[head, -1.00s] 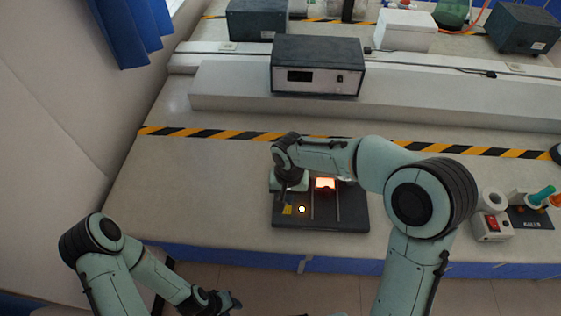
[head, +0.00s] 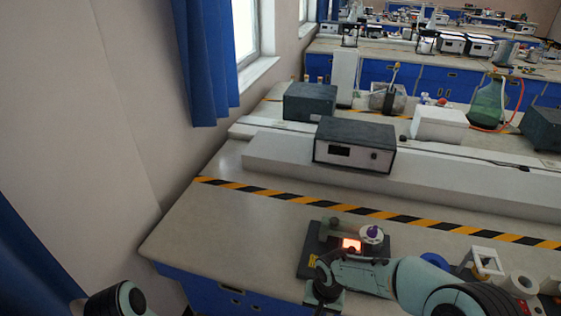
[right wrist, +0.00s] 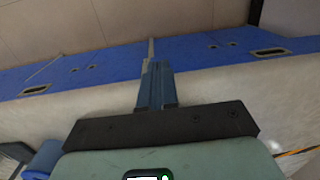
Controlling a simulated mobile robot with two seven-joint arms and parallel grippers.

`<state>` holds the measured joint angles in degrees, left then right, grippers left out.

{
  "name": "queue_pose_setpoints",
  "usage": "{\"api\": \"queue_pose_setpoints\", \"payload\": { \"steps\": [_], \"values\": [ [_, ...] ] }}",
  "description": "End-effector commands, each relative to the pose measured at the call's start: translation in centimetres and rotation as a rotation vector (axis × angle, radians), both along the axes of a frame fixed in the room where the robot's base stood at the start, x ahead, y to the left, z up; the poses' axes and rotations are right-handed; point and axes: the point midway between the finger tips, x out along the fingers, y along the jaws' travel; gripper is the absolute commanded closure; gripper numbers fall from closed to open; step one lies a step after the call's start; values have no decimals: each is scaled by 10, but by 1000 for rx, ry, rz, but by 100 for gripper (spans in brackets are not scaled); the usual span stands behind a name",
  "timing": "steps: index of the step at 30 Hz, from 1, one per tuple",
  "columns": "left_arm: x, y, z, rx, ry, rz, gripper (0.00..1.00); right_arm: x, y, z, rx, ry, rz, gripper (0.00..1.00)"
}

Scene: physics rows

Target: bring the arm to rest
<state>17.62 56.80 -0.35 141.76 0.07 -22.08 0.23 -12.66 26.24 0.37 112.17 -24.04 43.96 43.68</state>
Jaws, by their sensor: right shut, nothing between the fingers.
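My right arm (head: 385,278) comes in from the right in the head view and lies along the bench's near side, its wrist just in front of a dark apparatus plate (head: 308,262). In the right wrist view my right gripper (right wrist: 155,75) is shut and empty, its blue-grey fingers together. Its fingers point past the pale bench top (right wrist: 60,115) toward blue drawer fronts (right wrist: 205,48). In the head view the fingers are hidden or out of frame. Only a link of my left arm (head: 122,300) shows at the bottom left; the left gripper is out of frame.
The plate carries a glowing orange block (head: 351,245) and a white round part with a purple centre (head: 372,234). White fixtures (head: 481,263) stand right of it. A dark instrument box (head: 354,145) sits behind striped tape (head: 300,199). Bench left of the plate is clear.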

Motion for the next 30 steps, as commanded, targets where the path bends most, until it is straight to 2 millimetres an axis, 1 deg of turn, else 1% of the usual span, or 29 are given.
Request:
{"api": "queue_pose_setpoints", "payload": {
  "steps": [1,2,3,4,5,6,8,9,12,15,18,21,30],
  "values": [
    [0,0,0,0,-1,0,57,-13,-1,-33,41,35,7,100],
    [0,0,0,0,-1,0,57,-20,-1,-50,68,45,14,100],
    [1,0,0,0,-1,0,57,-30,0,-72,106,57,18,100],
    [1,0,0,1,-2,0,57,-40,-1,-90,134,66,18,100],
    [1,0,0,1,-2,0,57,-51,-1,-107,162,73,15,100],
    [1,0,0,1,-2,0,57,-66,-2,-129,197,77,6,100],
    [1,0,0,0,-2,0,57,-92,-4,-160,240,79,-13,100],
    [1,0,0,1,-2,0,57,-110,-6,-177,259,76,-30,100],
    [0,0,0,0,-1,-1,57,-149,-12,-208,278,61,-69,100],
    [0,0,0,0,0,0,57,-178,-18,-225,270,47,-93,100],
    [0,0,0,0,-1,0,57,-193,-22,-232,256,35,-104,100],
    [1,0,0,0,-1,0,57,-198,-24,-234,249,28,-104,100],
    [0,0,0,0,-1,0,57,-198,-24,-234,247,25,-103,100]
  ]
}}
